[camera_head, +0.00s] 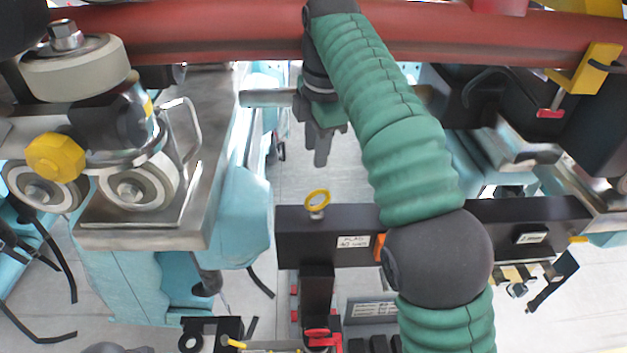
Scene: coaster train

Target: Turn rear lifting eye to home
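A yellow lifting eye (317,199) stands on a short pale stem on top of a black crossbeam (480,213), left of the beam's middle. Its ring shows as a tilted oval with an open centre. I cannot tell whether this is the rear eye; no other lifting eye is clear to me. My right arm, in a green ribbed sleeve, rises from the bottom and bends over the beam. Its gripper (321,158) hangs pointing down, above the eye in the picture and apart from it. Its fingers overlap, so their opening is unclear; nothing shows between them. My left gripper is not in view.
A thick red tube (200,36) crosses the top. A wheel assembly (110,165) with a yellow nut sits on a metal plate at left. A yellow clamp (588,70) with a red handle hangs at right. Open floor (345,180) shows behind the beam.

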